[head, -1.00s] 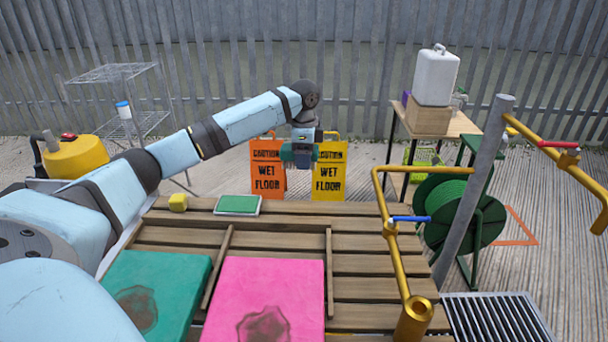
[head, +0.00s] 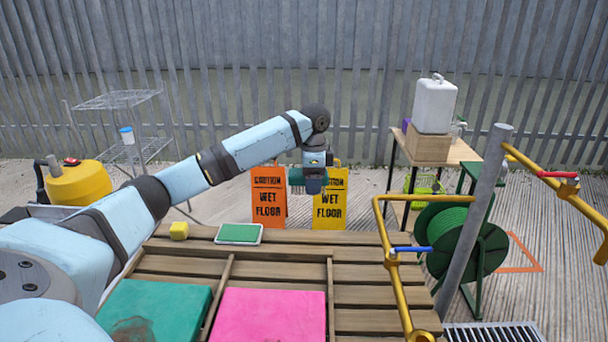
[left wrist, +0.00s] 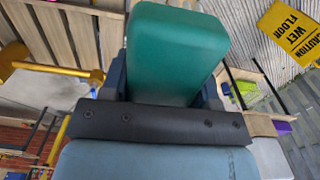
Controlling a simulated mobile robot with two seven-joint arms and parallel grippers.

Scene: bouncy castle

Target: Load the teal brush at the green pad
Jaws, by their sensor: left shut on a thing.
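The teal brush (head: 296,177) is in my left gripper (head: 314,184), held in the air beyond the far edge of the slatted wooden table, before the caution signs. The left wrist view shows a big teal block (left wrist: 175,50) between the dark fingers, filling the jaws; its bristles cannot be made out. The green pad (head: 239,233) lies flat in a pale-rimmed tray at the table's far edge, left of and below the gripper in the picture. The brush is clear of the pad. My right gripper is not in view.
A teal panel (head: 160,298) and a pink panel (head: 270,315) lie nearer. Yellow pipes (head: 390,260) stand right of the table. Orange (head: 268,195) and yellow (head: 330,203) caution signs stand behind.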

